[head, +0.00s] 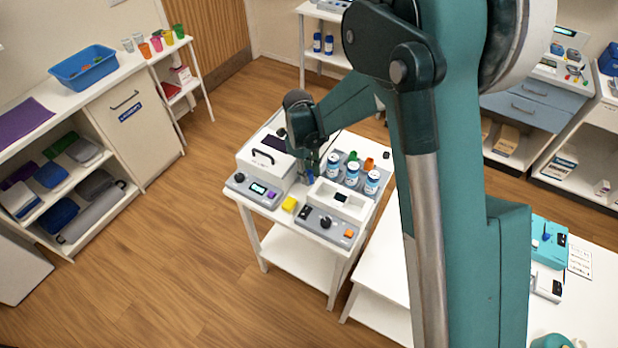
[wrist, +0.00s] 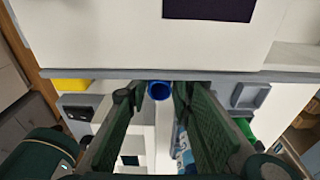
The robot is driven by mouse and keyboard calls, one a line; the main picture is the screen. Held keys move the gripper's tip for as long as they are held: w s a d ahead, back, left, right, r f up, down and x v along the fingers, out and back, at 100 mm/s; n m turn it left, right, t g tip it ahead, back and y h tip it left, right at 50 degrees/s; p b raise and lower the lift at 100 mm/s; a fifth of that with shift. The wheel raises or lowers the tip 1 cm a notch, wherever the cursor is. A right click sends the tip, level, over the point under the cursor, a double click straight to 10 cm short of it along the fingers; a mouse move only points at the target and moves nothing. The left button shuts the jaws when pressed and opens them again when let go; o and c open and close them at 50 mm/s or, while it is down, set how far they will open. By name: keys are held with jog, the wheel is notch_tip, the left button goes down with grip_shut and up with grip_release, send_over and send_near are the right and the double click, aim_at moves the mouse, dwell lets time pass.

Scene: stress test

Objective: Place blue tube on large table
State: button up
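The blue tube (wrist: 159,91) shows in the wrist view as a round, open blue rim between the tips of my gripper (wrist: 158,94). The dark green fingers stand one on each side of it, apart, with a narrow gap seeming to show beside the tube; contact is hard to judge. In the head view my gripper (head: 310,168) points down over the small white equipment table (head: 283,258), beside a boxy white device (head: 262,160). The tube is not clear there. A broader white table (head: 590,312) stands at the lower right, partly hidden by my arm.
A grey device with knobs (head: 326,223) and a yellow block (head: 290,204) are in front. A teal box (head: 548,243) sits on the right table. A blue bin (head: 85,68) is on the left counter. The middle floor is clear.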

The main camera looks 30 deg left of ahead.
jog(key=shift+f, duration=0.15)
dwell(0.4)
jog(key=c, duration=0.5)
jog(key=shift+o, duration=0.2)
jog(key=shift+r, duration=0.2)
notch_tip(320, 180, up, 10)
jog(key=shift+f, duration=0.15)
dwell(1.0)
